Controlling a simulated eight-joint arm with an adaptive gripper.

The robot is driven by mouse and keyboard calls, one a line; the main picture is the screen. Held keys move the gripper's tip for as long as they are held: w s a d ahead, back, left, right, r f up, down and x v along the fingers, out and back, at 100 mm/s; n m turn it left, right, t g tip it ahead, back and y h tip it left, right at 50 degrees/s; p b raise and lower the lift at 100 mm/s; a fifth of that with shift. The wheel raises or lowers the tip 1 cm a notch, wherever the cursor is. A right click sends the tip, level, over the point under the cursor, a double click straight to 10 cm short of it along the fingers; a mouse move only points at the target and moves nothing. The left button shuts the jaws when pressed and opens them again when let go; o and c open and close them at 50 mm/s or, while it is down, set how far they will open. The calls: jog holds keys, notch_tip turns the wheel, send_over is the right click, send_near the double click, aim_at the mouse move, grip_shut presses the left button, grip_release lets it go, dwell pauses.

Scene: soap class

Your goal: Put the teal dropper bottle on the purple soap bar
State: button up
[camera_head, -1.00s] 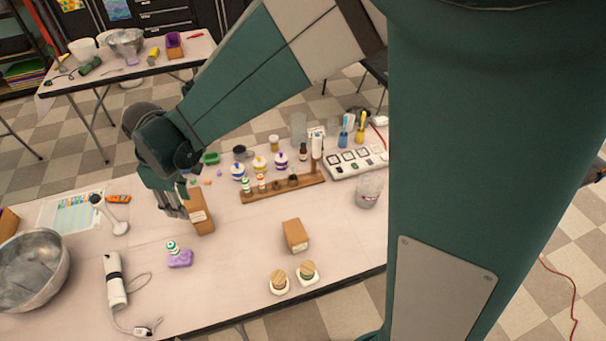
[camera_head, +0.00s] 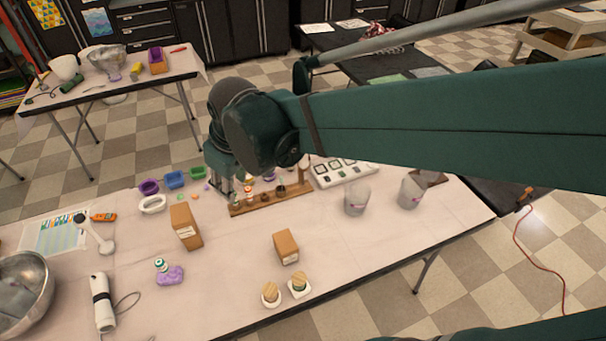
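The purple soap bar (camera_head: 171,275) lies on the near part of the table, left of the middle. A small bottle with teal and white bands (camera_head: 161,265) stands upright on it, toward its left end; it looks like the teal dropper bottle, though it is too small to be sure. My gripper (camera_head: 227,190) points down at the left end of the wooden rack, away from the soap. Its fingers are small and partly dark, so I cannot tell how far apart they are. I see nothing clearly held. My arm hides part of the table behind the rack.
The wooden rack (camera_head: 262,203) holds several small bottles. Cardboard boxes (camera_head: 185,226) and (camera_head: 287,246) stand on either side of clear table. A white device (camera_head: 103,302) and metal bowl (camera_head: 22,290) are at left.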

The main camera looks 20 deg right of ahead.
jog(key=s+d+r+m+t, duration=0.1)
jog(key=s+d+m, duration=0.2)
jog(key=s+d, duration=0.3)
jog(key=s+d+r+m+t+h, duration=0.1)
jog(key=s+d+m, duration=0.3)
jog(key=d, duration=0.6)
jog(key=shift+s+d+r+t, duration=0.25)
jog(key=shift+s+t, duration=0.45)
jog(key=shift+s, duration=0.25)
jog(key=shift+f, duration=0.15)
